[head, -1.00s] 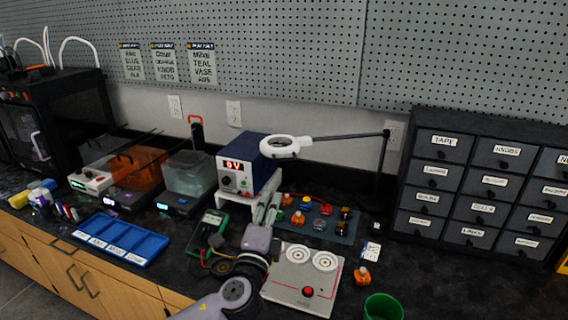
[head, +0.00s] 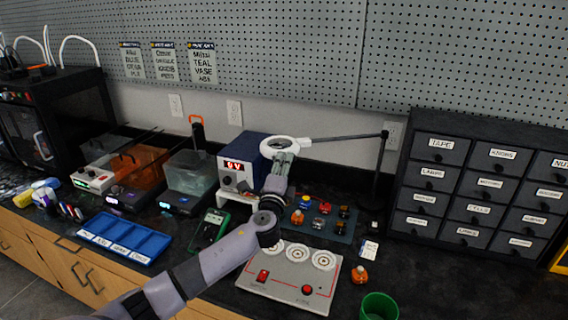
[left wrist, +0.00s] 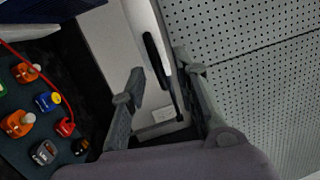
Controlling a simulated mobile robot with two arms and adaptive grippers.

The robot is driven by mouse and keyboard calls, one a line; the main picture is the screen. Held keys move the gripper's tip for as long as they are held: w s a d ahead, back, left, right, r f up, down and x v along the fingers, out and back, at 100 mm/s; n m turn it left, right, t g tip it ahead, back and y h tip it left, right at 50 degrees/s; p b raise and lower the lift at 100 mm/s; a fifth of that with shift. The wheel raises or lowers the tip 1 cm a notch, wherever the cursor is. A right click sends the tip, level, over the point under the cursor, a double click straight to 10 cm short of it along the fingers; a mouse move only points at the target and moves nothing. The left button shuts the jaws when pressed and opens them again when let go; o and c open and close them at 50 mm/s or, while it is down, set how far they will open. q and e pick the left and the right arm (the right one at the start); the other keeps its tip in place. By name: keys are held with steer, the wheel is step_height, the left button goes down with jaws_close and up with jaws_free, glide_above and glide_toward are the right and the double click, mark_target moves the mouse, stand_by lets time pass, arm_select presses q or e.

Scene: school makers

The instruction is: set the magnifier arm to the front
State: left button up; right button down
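The magnifier has a white ring head (head: 268,149) on a thin dark arm (head: 345,137). The arm runs left from a black post (head: 380,165) at the back, beside the drawer cabinet. My left gripper (head: 284,154) is raised just under the ring's right side, near where the arm joins. In the left wrist view the fingers (left wrist: 163,95) are spread apart. A white part with a black strip, likely the magnifier head (left wrist: 143,20), shows beyond and between them. I cannot tell whether a finger touches it. My right gripper is not in view.
A blue power supply (head: 238,158) stands close left of the gripper. Below are a mat with several small coloured parts (head: 320,230), a grey panel with dials (head: 290,277) and a green cup (head: 379,307). A drawer cabinet (head: 480,185) stands right of the post.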

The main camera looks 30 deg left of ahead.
arm_select(q)
steer(key=shift+w, duration=0.15)
jaws_close()
stand_by(0.4)
stand_by(0.5)
